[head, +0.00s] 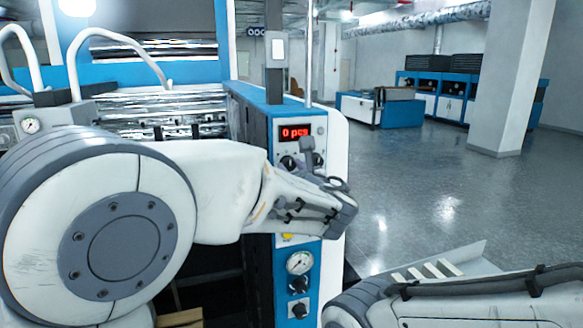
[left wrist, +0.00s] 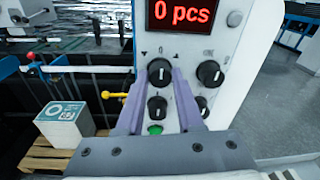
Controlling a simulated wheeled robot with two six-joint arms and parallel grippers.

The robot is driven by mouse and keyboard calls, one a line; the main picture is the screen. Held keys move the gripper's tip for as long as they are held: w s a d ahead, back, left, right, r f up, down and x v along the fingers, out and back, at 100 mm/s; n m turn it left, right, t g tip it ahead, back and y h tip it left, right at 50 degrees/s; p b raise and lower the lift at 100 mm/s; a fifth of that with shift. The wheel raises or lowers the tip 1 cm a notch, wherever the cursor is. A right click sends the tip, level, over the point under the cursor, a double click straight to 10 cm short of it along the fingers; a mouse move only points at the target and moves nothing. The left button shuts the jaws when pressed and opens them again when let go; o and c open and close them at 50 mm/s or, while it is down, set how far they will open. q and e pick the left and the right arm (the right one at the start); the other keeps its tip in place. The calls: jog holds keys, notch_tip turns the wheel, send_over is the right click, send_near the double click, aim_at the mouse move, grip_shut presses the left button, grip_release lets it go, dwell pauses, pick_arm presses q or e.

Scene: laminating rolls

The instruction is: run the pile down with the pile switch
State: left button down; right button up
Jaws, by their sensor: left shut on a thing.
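The control panel (head: 283,160) is a blue and white post front with a red display (head: 295,132) reading "0 pcs". In the left wrist view, a black knob (left wrist: 160,71) with a white pointer mark sits at the upper left under the display, with small marks above it. The pointer looks about upright. My left gripper (left wrist: 164,80) is shut on this knob, one purple-grey finger on each side. In the head view my left gripper (head: 322,180) is in front of the panel and partly hides the knobs. My right arm is at the lower right; its gripper is out of view.
More black knobs (left wrist: 209,73) and a lit green button (left wrist: 155,129) are close by. A yellow-tipped lever (left wrist: 107,95) sticks out left of the panel. A labelled box (left wrist: 62,125) stands on a wooden pallet (left wrist: 40,160). Open floor (head: 430,190) lies to the right.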

pick_arm(q)
jog(key=c, duration=0.5)
grip_release()
jog(key=shift+c, duration=0.2)
jog(key=b+v, duration=0.3)
jog(key=v, duration=0.7)
jog(key=shift+s, duration=0.25)
jog(key=shift+f, duration=0.15)
